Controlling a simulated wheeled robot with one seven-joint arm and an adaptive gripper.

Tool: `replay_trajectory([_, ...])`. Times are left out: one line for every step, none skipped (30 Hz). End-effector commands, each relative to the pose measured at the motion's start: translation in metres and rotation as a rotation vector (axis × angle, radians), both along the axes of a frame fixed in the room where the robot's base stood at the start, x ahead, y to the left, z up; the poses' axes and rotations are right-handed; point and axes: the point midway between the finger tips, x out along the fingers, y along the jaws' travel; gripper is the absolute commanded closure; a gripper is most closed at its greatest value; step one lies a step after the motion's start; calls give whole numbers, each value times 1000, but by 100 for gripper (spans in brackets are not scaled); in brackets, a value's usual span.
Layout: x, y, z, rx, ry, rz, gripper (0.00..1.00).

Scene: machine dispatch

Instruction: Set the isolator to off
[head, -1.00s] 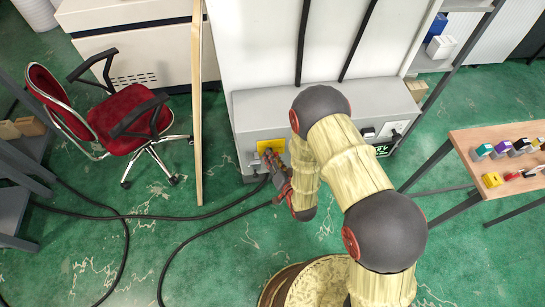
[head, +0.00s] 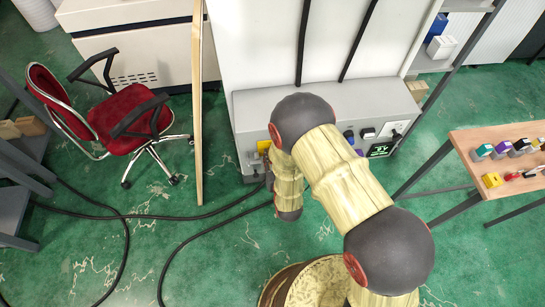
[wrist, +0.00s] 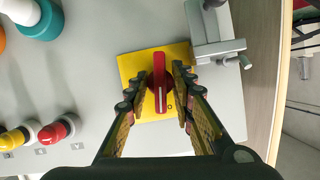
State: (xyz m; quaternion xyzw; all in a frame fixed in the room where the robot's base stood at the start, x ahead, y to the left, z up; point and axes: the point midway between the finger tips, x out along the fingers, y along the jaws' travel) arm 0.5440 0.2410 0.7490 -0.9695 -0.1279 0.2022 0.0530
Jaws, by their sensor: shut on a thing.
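The isolator is a red rotary handle (wrist: 158,85) on a square yellow plate (wrist: 128,68), on a grey panel. In the wrist view the handle is upright in the picture, with a pale line along it and a small "O" mark on the plate at its lower right. My gripper (wrist: 164,84) is shut on the handle, one finger at each side. In the head view only a bit of the yellow plate (head: 264,146) shows at the left of the grey cabinet (head: 244,112); my arm hides the handle and most of the gripper.
A metal latch-like fitting (wrist: 212,50) sits close to the plate's upper right in the wrist view. Red (wrist: 55,132) and yellow buttons and a teal-ringed knob (wrist: 40,20) are at left. A wooden post (head: 198,110) stands left of the cabinet; black cables cross the floor.

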Motion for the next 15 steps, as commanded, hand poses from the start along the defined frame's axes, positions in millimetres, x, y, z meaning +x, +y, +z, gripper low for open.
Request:
replay_trajectory([-1,2,0,-27,-6,4,100])
replay_trajectory([-1,1,0,-43,-9,2,100])
replay_trajectory([-1,2,0,-63,-14,3,100])
replay_trajectory([-1,2,0,-77,-18,3,100])
replay_trajectory([-1,2,0,-90,-21,3,100])
replay_trajectory([-1,2,0,-105,-24,4,100])
replay_trajectory([-1,2,0,-115,-26,3,100])
replay_trajectory([-1,1,0,-125,-29,2,100])
replay_trajectory([-1,2,0,-136,-31,3,100])
replay_trajectory([-1,2,0,-142,-33,3,100])
replay_trajectory([-1,1,0,-148,-34,2,100])
replay_trajectory([0,1,0,-154,-36,2,100])
replay_trajectory([0,1,0,-158,-37,3,100])
replay_trajectory([0,1,0,-162,-37,2,100])
replay_trajectory([0,1,0,-165,-38,2,100])
